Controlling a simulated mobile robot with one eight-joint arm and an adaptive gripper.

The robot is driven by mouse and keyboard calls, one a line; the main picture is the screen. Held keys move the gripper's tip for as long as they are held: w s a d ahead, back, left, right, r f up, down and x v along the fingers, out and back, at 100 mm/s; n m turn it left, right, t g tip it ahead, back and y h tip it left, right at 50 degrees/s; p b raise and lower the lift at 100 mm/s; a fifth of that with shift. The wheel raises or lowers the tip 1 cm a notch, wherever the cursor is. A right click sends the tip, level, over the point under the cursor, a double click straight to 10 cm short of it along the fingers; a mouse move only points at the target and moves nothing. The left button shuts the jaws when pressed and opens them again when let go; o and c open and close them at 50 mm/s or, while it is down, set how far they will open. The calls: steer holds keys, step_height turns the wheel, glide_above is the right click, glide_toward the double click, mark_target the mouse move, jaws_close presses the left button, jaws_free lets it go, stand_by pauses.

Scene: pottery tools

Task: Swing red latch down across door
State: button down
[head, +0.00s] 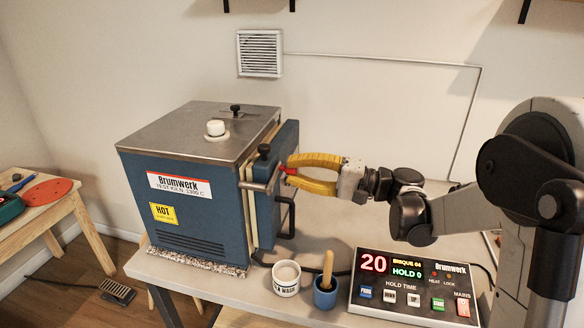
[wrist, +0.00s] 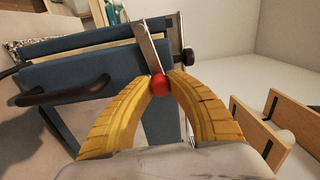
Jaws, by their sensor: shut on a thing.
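The blue kiln (head: 185,200) stands on the grey bench, with its blue door (head: 287,140) on its right side. The door and its black handle (wrist: 62,96) show large in the wrist view. The latch is a metal bar (wrist: 149,48) ending in a red ball (wrist: 158,84); in the head view only a bit of the red ball (head: 290,171) shows. My gripper (head: 286,170) has curved yellow fingers, shut on the red ball, beside the door. In the wrist view my fingertips (wrist: 160,82) pinch the ball from both sides.
A black knob (head: 264,150) sits near the door's top. Below my gripper stand a white jar (head: 286,279), a blue cup (head: 325,295) with a wooden handle in it, and a control box (head: 415,290). A wooden side table (head: 40,225) is at the left.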

steer(key=shift+w+f+m, duration=0.1)
steer(key=shift+f+m, duration=0.6)
steer(key=shift+m, duration=0.5)
steer(key=c, duration=1.2)
jaws_free()
steer(key=shift+c, duration=0.2)
steer(key=v, duration=1.2)
steer(key=shift+d, duration=0.1)
